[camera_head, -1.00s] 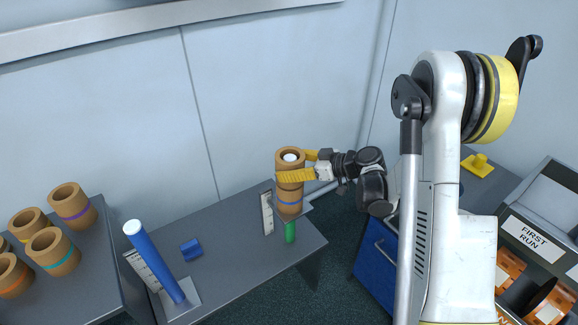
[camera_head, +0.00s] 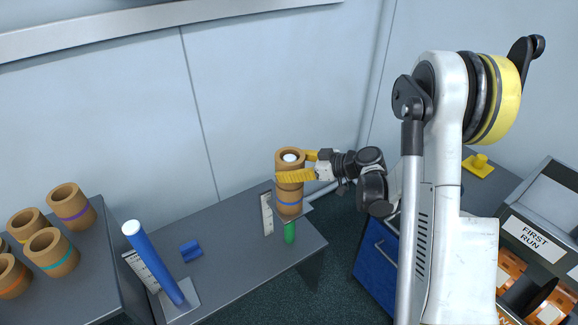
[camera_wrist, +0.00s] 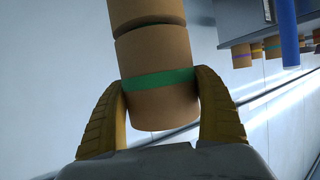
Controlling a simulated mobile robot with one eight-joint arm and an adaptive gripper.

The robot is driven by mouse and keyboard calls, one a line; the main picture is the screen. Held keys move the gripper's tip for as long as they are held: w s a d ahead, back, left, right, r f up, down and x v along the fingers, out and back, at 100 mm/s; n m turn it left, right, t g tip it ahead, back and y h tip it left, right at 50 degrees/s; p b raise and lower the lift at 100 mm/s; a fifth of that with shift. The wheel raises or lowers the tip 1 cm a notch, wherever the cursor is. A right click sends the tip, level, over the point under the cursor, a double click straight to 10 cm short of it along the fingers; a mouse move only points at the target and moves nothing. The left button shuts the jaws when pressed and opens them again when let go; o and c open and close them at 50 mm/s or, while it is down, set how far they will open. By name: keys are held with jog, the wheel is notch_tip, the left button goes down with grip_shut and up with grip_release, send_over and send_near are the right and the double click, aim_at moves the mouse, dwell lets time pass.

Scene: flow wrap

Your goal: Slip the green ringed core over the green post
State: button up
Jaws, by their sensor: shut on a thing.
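The green ringed core (camera_wrist: 160,80) is cardboard brown, with its green band showing between my fingers in the wrist view. My gripper (camera_head: 296,166) is shut on it, a yellow finger on each side; it also shows in the wrist view (camera_wrist: 165,115). In the head view the core (camera_head: 281,160) is upright around the green post (camera_head: 290,233), whose white tip shows inside the core's open top. The finger hides the green band there. Whether the two cores touch is unclear.
A white scale plate (camera_head: 267,213) stands left of the green post. A blue post (camera_head: 155,265) leans in the picture farther left, beside a small blue block (camera_head: 191,250). Several ringed cores, one purple (camera_head: 70,205), stand at far left. A blue cabinet (camera_head: 378,262) is at right.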

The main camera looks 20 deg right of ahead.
jog(key=shift+f+b, duration=0.55)
jog(key=shift+f, duration=0.05)
jog(key=o, duration=1)
jog(key=shift+o, duration=0.2)
jog(key=shift+d+r, duration=0.1)
jog(key=p+v, duration=0.1)
jog(key=v, duration=1)
jog(key=shift+p, duration=0.3)
